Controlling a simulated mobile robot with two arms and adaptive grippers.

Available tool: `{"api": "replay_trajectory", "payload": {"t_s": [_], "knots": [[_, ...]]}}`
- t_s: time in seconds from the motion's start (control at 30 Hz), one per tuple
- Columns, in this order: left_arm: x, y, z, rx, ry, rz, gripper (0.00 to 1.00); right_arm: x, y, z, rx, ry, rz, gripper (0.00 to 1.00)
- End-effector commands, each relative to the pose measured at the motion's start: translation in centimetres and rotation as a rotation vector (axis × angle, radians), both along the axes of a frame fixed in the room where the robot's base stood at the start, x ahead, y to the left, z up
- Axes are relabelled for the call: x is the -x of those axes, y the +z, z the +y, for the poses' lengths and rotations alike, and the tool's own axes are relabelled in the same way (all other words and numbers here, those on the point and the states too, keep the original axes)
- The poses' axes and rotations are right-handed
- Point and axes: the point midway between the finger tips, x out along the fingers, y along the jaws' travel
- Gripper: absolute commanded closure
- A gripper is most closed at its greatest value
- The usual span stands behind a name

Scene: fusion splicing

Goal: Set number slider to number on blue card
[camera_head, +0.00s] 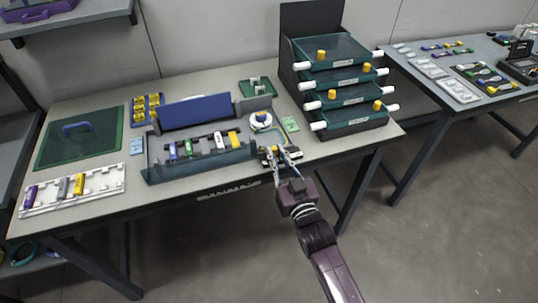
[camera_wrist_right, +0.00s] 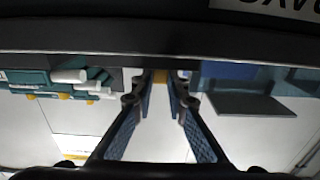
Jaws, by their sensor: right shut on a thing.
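My right gripper (camera_head: 281,154) is at the table's front edge, at the right end of the long tray. Its fingers close on a small dark slider unit (camera_head: 266,158) with a yellow part. In the right wrist view the blue-padded fingers (camera_wrist_right: 161,78) converge on a small yellow piece between their tips, which looks like the slider's knob. The slider's numbers are not readable. A light-blue card (camera_head: 136,146) lies flat left of the tray; its number is too small to read. My left gripper is not in view.
A long dark tray (camera_head: 156,172) holds several coloured pieces, with a blue panel (camera_head: 195,112) behind it. A white round spool (camera_head: 261,119) and a green card (camera_head: 291,124) lie to its right. A drawer rack (camera_head: 311,22) stands at the right. A white rack (camera_head: 103,183) sits front left.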

Motion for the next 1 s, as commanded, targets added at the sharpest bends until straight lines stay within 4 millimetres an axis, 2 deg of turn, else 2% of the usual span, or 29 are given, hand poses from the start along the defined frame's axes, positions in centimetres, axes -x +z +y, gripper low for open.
{"api": "replay_trajectory", "payload": {"t_s": [0.27,0.3,0.47,0.77,0.87,1.0], "knots": [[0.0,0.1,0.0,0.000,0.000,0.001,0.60,-0.1,0.0,-0.4,0.000,0.000,0.002,1.00],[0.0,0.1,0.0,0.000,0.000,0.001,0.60,-0.1,0.0,-0.4,0.000,0.000,0.002,0.84],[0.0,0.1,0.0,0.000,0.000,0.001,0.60,-0.1,0.0,-0.4,-0.001,0.000,0.001,0.68],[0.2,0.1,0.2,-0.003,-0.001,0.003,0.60,0.0,0.0,-0.4,-0.001,0.000,0.001,0.68],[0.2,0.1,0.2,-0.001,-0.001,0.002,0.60,0.8,-0.1,-0.7,0.000,0.000,0.003,0.68],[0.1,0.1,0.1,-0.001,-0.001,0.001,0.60,3.0,-0.2,-1.4,0.001,0.000,0.004,0.68]]}}
